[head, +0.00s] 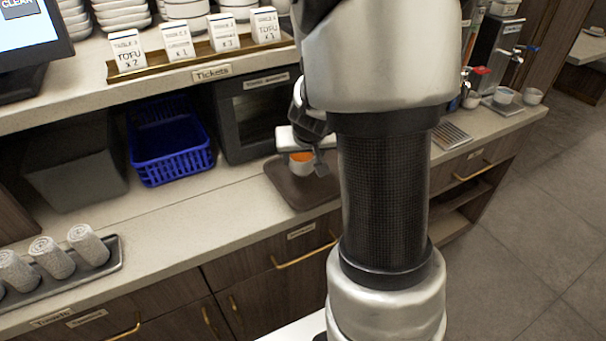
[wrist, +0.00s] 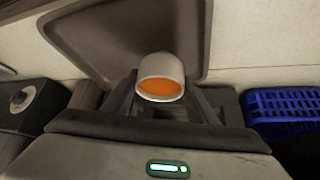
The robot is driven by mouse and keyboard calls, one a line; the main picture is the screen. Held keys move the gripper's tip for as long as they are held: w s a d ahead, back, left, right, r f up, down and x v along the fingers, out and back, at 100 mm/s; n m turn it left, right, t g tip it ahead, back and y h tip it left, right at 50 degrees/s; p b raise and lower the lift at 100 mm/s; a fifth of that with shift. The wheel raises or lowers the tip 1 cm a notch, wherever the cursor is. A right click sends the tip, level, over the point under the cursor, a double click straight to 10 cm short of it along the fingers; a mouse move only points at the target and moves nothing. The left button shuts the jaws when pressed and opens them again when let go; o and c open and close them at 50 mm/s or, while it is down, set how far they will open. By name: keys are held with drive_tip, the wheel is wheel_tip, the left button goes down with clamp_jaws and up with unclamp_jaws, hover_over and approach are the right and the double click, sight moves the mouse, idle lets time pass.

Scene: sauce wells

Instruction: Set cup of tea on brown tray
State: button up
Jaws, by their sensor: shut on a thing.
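A small white cup of orange-brown tea (head: 301,163) is between the fingers of my gripper (head: 308,165). The cup also shows in the wrist view (wrist: 161,78), upright, with a black finger on each side. My gripper is shut on it. The brown tray (head: 290,191) lies on the counter under the cup, partly hidden by my arm in the head view. In the wrist view the tray (wrist: 85,40) spreads behind and around the cup. I cannot tell whether the cup touches the tray.
A blue basket (head: 172,158) and a dark grey bin (head: 75,165) stand left on the counter. A black oven-like box (head: 258,115) is right behind the tray. A tray of rolled towels (head: 110,262) lies at front left. Ticket cards (head: 176,42) stand on the shelf above.

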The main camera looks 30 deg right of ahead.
sight(302, 167)
drive_tip(key=shift+f+b, duration=1.45)
drive_tip(key=shift+f, duration=0.6)
drive_tip(key=o, duration=1.2)
drive_tip(key=shift+r, duration=0.15)
